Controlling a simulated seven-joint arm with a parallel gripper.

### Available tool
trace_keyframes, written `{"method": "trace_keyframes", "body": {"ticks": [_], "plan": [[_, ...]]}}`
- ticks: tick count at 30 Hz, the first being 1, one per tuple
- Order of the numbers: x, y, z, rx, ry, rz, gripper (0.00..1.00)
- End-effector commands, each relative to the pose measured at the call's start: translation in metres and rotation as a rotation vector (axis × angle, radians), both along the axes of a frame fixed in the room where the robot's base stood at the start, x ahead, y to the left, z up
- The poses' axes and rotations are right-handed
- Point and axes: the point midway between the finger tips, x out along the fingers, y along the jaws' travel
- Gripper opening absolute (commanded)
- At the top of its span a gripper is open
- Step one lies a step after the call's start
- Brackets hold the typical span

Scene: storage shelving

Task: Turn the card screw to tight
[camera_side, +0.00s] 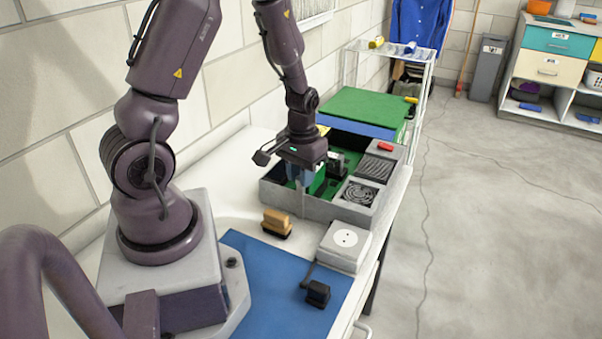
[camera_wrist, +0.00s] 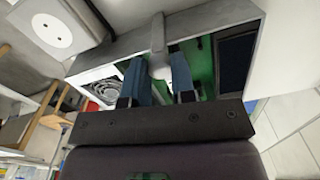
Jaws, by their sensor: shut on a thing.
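The grey open case (camera_side: 335,210) stands on the white bench, with green boards inside. My gripper (camera_side: 302,182) points down at the case's near left wall, beside an upright green card (camera_side: 319,182). In the wrist view its two blue fingers (camera_wrist: 157,80) are closed around a pale grey rounded piece, which appears to be the card screw (camera_wrist: 160,66). A grey bar (camera_wrist: 157,32) runs from it over the case wall. The fingers hide most of the screw, and I cannot tell how tight it is.
A fan (camera_side: 361,193) and a vented block (camera_side: 376,168) sit along the case's right side. The mat is otherwise mostly clear.

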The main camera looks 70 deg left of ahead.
Motion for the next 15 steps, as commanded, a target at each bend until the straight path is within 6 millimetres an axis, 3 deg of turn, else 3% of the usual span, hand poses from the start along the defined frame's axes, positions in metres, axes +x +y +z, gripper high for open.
{"method": "trace_keyframes", "body": {"ticks": [8, 9, 11, 15], "plan": [[0.0, -0.0002, 0.0006, -0.001, 0.001, -0.001, 0.0], [0.0, -0.0002, 0.0005, 0.0, 0.0, -0.001, 0.33], [0.0, -0.0001, 0.0004, 0.0, 0.0, -0.001, 0.47], [0.0001, -0.0001, 0.0002, 0.0, 0.0, 0.0, 0.5]]}}
